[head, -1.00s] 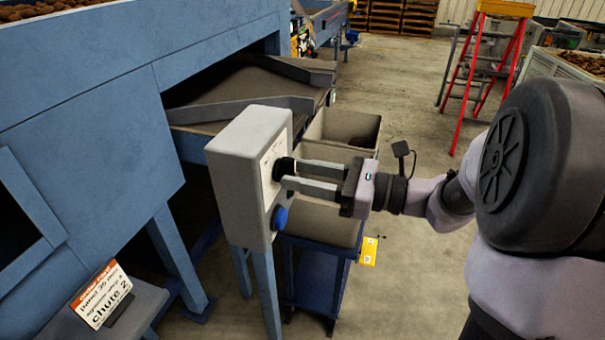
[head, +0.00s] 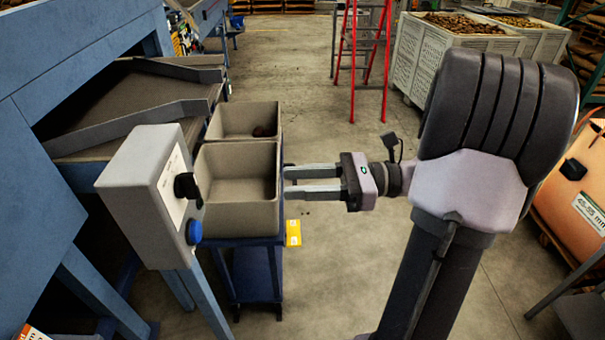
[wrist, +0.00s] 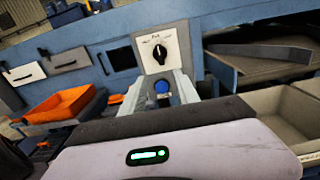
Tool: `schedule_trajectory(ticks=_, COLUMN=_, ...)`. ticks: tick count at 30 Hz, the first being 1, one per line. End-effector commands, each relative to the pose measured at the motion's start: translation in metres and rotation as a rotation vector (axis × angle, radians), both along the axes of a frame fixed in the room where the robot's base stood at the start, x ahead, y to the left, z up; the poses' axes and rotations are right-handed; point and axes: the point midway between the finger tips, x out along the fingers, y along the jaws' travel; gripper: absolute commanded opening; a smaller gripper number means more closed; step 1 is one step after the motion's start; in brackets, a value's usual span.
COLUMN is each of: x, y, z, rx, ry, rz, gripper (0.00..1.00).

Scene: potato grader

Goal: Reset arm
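My gripper (head: 287,181) is in the middle of the head view. Its two grey fingers point left, apart, with nothing between them. The tips appear next to the right side of the near beige bin (head: 237,215); I cannot tell whether they touch it. To the left, the grey control box (head: 137,197) carries a black rotary knob (head: 187,187) and a blue button (head: 195,232). The gripper is clear of both.
A second beige bin (head: 243,122) holds a dark object. The blue grader (head: 45,180) fills the left side. A red ladder (head: 370,60) and white potato crates (head: 430,50) stand behind. An orange container (head: 570,190) is at right. Open floor lies in the middle.

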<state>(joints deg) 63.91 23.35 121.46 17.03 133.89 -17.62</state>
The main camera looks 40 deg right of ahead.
Motion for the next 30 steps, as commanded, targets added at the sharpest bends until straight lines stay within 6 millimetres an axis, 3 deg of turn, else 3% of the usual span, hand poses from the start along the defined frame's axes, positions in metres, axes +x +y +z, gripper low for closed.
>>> schedule_trajectory(ticks=14, x=-0.003, y=-0.004, z=-0.001, rx=-0.001, ry=0.0, rz=0.001, gripper=0.37)
schedule_trajectory(ticks=17, x=-0.004, y=0.01, z=-0.001, rx=-0.044, ry=0.002, rz=0.042, gripper=0.37)
schedule_trajectory(ticks=20, x=-0.014, y=0.067, z=-0.007, rx=-0.247, ry=0.005, rz=0.223, gripper=0.37)
schedule_trajectory(ticks=22, x=-0.038, y=0.124, z=-0.021, rx=-0.528, ry=-0.026, rz=0.442, gripper=0.37)
schedule_trajectory(ticks=24, x=-0.07, y=0.162, z=-0.041, rx=-0.866, ry=-0.115, rz=0.658, gripper=0.37)
schedule_trajectory(ticks=27, x=-0.094, y=0.177, z=-0.057, rx=-1.318, ry=-0.339, rz=0.852, gripper=0.37)
schedule_trajectory(ticks=30, x=-0.094, y=0.18, z=-0.053, rx=-1.653, ry=-0.602, rz=0.908, gripper=0.37)
